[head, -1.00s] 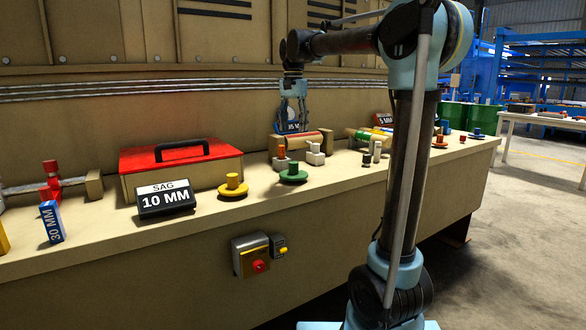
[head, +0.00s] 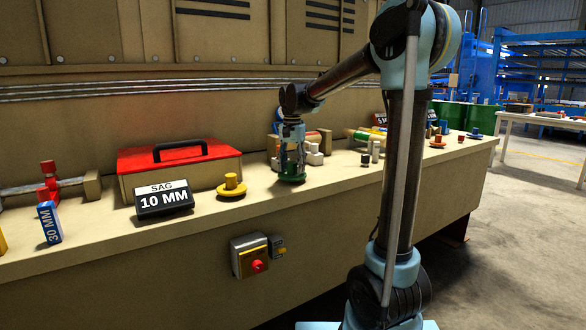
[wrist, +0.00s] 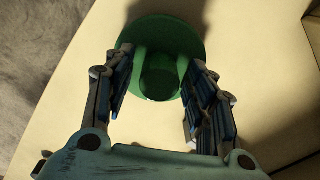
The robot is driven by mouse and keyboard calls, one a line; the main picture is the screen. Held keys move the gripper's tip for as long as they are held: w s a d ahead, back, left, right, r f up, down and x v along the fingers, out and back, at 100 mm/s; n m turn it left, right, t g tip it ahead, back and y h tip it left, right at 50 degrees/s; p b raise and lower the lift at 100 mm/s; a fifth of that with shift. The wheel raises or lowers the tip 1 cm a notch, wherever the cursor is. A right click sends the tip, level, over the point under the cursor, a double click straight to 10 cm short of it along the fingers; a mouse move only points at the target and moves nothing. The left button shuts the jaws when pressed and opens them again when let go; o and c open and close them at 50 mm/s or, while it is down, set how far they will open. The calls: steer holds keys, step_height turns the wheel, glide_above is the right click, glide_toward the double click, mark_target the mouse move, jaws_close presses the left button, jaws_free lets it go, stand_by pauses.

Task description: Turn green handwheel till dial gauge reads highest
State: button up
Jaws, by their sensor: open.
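The green handwheel (head: 291,179) sits on the bench shelf near its front edge, mostly hidden in the head view by my gripper (head: 292,166). In the wrist view the green handwheel (wrist: 189,40) shows as a round disc with a raised post in the middle. My gripper (wrist: 158,78) points down over it, with its open fingers on either side of the post and a gap on each side. The dial gauge's face cannot be made out; my arm and gripper cover the area behind the handwheel.
A yellow handwheel (head: 232,187) and a black "SAG 10 MM" sign (head: 164,199) stand to the left. A red-lidded box (head: 180,170) is behind them. Rollers and small blocks (head: 315,155) stand just behind my gripper. A switch box (head: 249,256) is on the bench front.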

steer(key=shift+f, duration=0.25)
steer(key=c, duration=1.1)
steer(key=shift+o, duration=0.2)
steer(key=shift+d, duration=0.15)
steer(key=shift+n, duration=2.9)
